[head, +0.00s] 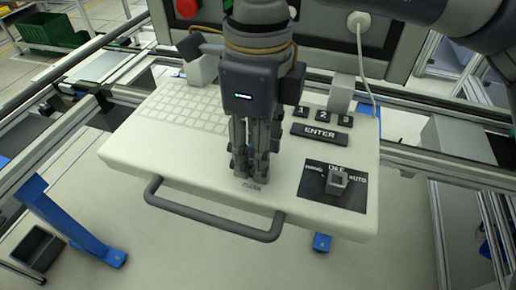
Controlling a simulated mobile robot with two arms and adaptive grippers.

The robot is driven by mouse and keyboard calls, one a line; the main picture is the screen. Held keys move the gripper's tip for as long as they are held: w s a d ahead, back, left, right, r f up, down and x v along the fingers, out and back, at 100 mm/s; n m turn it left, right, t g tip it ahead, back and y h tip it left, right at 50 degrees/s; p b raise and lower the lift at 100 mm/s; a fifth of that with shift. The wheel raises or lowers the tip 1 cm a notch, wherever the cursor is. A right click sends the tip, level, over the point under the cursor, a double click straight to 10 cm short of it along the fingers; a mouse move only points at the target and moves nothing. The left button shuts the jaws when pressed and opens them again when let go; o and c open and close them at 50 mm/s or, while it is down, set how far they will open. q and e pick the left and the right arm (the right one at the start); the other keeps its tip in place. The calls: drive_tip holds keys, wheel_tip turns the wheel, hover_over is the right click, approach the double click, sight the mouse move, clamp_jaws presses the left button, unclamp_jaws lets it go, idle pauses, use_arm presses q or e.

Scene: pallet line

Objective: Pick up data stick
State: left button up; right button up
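I cannot make out the data stick; the fingers may hide it. My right gripper (250,168) points straight down at the white console (140,150), its fingertips at the console top just behind a small dark label, apparently reading DATA (252,187). Its two fingers are close together and upright. I cannot tell whether anything is between them or whether they touch the surface. My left gripper is not in view.
On the console are a pale keypad (185,108), an ENTER key (320,133), numbered keys and a rotary switch (337,181). A grey handle (215,225) juts from its front. A cable (362,65) hangs behind. Metal rails run on both sides.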

drive_tip(key=c, duration=0.9)
